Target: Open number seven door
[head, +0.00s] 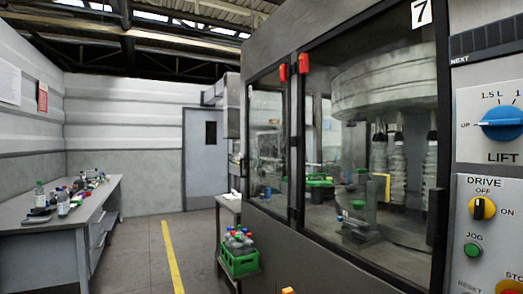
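The number seven door (368,150) is a large dark-framed glass panel on the right half of the head view. A white label with a black 7 (421,12) sits at its upper right corner. The door looks closed. A dark upright bar that may be its handle (432,205) is near its right edge. Red blocks (303,63) and (283,73) sit at the tops of the posts by its left edge. Neither of my grippers is in view.
A control panel with a blue lift knob (502,123) and a yellow drive knob (482,208) stands right of the door. A small stand with a green bottle crate (239,262) is left of the machine. A cluttered workbench (60,226) is far left. Open floor lies between.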

